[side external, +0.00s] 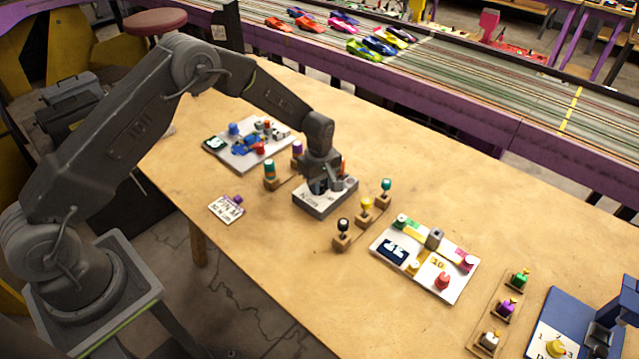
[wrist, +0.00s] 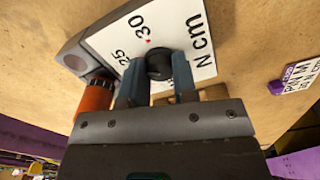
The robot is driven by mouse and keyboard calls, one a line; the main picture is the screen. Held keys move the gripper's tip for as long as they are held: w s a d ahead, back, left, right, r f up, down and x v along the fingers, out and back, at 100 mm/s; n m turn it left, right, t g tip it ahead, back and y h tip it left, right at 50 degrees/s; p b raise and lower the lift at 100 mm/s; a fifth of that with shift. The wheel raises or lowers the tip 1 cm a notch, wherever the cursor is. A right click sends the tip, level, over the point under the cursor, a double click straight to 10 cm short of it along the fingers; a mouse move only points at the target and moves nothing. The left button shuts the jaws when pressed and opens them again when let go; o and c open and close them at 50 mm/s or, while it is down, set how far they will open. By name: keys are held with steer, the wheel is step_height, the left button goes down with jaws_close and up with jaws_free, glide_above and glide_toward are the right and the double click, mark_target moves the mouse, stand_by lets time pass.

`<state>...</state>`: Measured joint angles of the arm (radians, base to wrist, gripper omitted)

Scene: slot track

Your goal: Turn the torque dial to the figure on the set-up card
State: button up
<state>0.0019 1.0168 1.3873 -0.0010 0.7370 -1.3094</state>
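The torque dial is a black round knob (wrist: 160,65) on a white-topped grey box (side external: 316,206). In the wrist view the box's white face (wrist: 190,30) shows the figures 25 and 30 and the letters N cm; the rest of the scale is hidden. My gripper (side external: 322,188) is over the box, pointing down. In the wrist view its two fingers (wrist: 158,80) stand on either side of the knob and appear to touch it. The set-up card (side external: 226,210) lies left of the box under a small purple piece; it also shows in the wrist view (wrist: 302,76), its figure too small to read surely.
An orange cylinder (wrist: 95,97) stands close beside the box. Tool stands with coloured knobs (side external: 365,212), a white board with pegs (side external: 455,285) and a tray of car parts (side external: 240,155) are nearby. Bare table lies in front of the box.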

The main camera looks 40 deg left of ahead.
steer(key=c, duration=0.4)
steer(key=shift+o, duration=0.2)
steer(key=shift+m, duration=0.4)
steer(key=m, duration=0.5)
steer(key=shift+m, duration=0.3)
steer(key=m, duration=0.5)
steer(key=shift+m, duration=0.4)
steer(key=o, duration=0.9)
